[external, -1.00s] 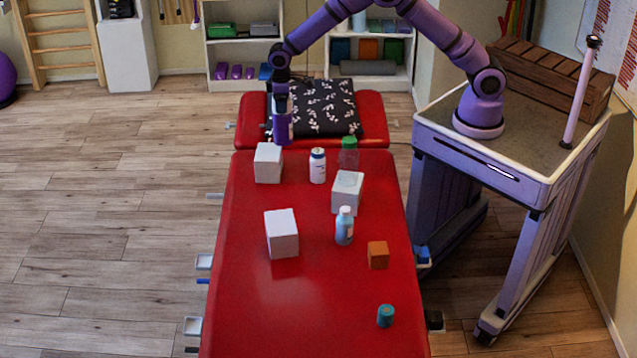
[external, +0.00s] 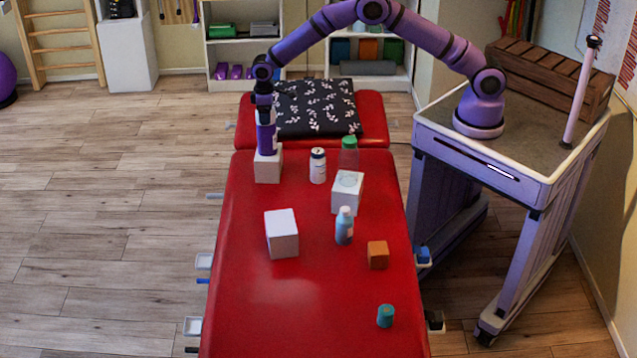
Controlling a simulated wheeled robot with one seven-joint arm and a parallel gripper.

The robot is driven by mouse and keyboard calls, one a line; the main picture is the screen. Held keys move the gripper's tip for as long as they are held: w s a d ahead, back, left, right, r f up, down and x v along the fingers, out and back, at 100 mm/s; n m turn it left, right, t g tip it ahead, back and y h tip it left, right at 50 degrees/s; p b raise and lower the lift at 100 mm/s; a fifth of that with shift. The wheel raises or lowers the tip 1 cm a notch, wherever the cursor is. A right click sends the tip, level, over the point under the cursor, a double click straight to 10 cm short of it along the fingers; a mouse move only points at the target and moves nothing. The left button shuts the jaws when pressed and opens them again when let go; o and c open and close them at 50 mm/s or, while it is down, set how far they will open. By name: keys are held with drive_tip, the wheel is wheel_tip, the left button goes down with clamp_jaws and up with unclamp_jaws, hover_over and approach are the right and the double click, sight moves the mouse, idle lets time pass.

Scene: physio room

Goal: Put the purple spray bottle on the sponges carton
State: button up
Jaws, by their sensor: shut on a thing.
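The purple spray bottle (external: 266,138) is upright in my gripper (external: 265,108), which is shut on its upper part. The bottle's base overlaps the top of the white carton (external: 268,169) at the far left of the red table. I cannot tell whether the base touches that carton or hangs just above it. Two more white cartons stand on the table, one in the middle (external: 282,234) and one to the right (external: 347,192) with a round mark on top. No lettering is readable, so I cannot tell which is the sponges carton.
The red treatment table (external: 310,315) also bears a white pill bottle (external: 318,166), a green-capped bottle (external: 349,153), a light-blue bottle (external: 344,227), an orange cube (external: 378,255) and a teal cylinder (external: 385,316). A black patterned pillow (external: 318,108) lies behind. The front left is clear.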

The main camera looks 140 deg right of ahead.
drive_tip(key=shift+f, duration=0.1)
drive_tip(key=o, duration=1.5)
drive_tip(key=shift+o, duration=0.2)
